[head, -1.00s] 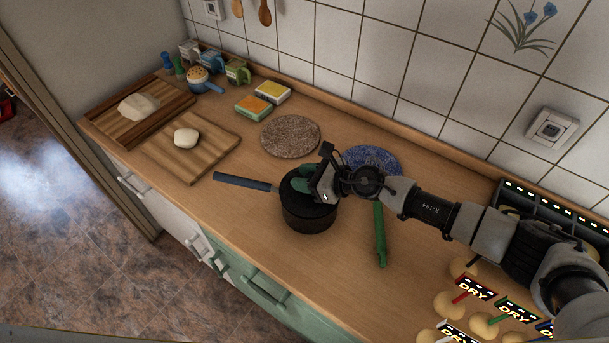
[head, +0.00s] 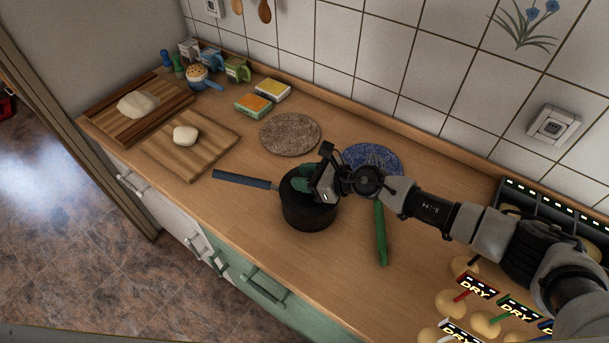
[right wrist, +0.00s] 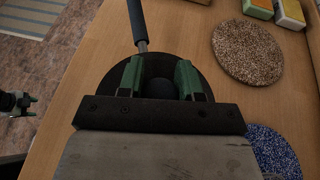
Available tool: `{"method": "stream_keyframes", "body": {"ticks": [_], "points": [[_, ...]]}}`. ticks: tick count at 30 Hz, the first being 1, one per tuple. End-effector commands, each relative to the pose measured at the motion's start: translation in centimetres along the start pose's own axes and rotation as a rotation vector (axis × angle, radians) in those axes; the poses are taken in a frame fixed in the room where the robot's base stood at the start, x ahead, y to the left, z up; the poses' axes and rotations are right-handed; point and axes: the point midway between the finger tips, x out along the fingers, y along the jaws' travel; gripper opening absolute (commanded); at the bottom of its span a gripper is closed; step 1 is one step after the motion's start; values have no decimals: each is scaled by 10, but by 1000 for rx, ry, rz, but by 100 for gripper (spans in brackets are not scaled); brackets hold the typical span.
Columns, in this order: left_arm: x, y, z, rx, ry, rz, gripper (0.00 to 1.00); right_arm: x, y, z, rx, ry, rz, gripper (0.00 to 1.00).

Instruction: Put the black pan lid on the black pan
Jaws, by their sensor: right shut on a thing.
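The black pan (head: 308,213) stands on the wooden counter, its blue-grey handle (head: 244,180) pointing left. The black lid (head: 290,187) lies over the pan's top; whether it is fully seated cannot be told. In the right wrist view the dark round lid (right wrist: 118,78) has a black knob (right wrist: 160,88) between the green fingers. My right gripper (head: 304,184) reaches down over the pan from the right and is shut on the lid's knob; its fingers also show in the right wrist view (right wrist: 160,82). My left gripper is not in the head view.
A brown round mat (head: 290,134) and a blue round mat (head: 372,158) lie behind the pan. A green stick-like object (head: 380,235) lies to its right. Cutting boards with dough (head: 186,136) are at the left. The counter in front of the pan is clear.

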Motion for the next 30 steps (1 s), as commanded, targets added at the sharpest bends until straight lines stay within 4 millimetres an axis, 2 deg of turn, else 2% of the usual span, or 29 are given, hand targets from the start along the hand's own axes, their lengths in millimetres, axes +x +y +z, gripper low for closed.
{"method": "stream_keyframes", "body": {"ticks": [8, 9, 14, 23, 26, 30], "points": [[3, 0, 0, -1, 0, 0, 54, 1, 0, -2, 0, -1, 0, 6], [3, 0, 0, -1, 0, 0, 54, 1, 0, -2, 0, -1, 0, 41], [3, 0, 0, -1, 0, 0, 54, 1, 0, -3, 0, -1, 0, 64], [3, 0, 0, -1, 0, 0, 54, -1, 0, -4, 0, 1, 0, 64], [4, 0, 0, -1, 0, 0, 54, -10, -1, -4, -1, 1, -1, 64], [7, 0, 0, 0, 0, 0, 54, -35, -1, -5, 0, 2, -2, 64]]}}
